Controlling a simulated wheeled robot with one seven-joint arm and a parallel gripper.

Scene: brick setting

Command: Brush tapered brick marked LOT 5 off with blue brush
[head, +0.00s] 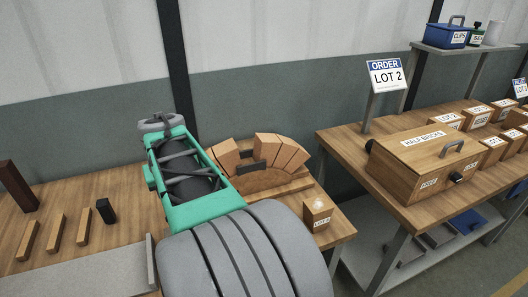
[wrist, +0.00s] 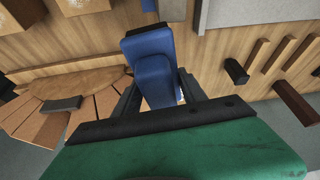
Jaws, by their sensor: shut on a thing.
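My gripper (wrist: 160,100) is shut on a blue brush (wrist: 155,78), whose blue body shows between the dark fingers in the wrist view. Its bristles are not clear to see. In the head view my arm hides the gripper and brush. A small light-wood brick (head: 318,213) stands at the right front of the workbench, its white label reading LOT with a digit too small to read surely. It is apart from my arm. Several tapered bricks (head: 283,150) form an arch behind my arm, also in the wrist view (wrist: 50,128) at lower left.
A dark block (head: 253,165) sits at the arch. Wooden strips (head: 54,230) and a black block (head: 106,211) lie at left on the bench. A second bench at right holds a HALF BRICKS box (head: 425,160) and an ORDER LOT 2 sign (head: 385,75). A gap separates the benches.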

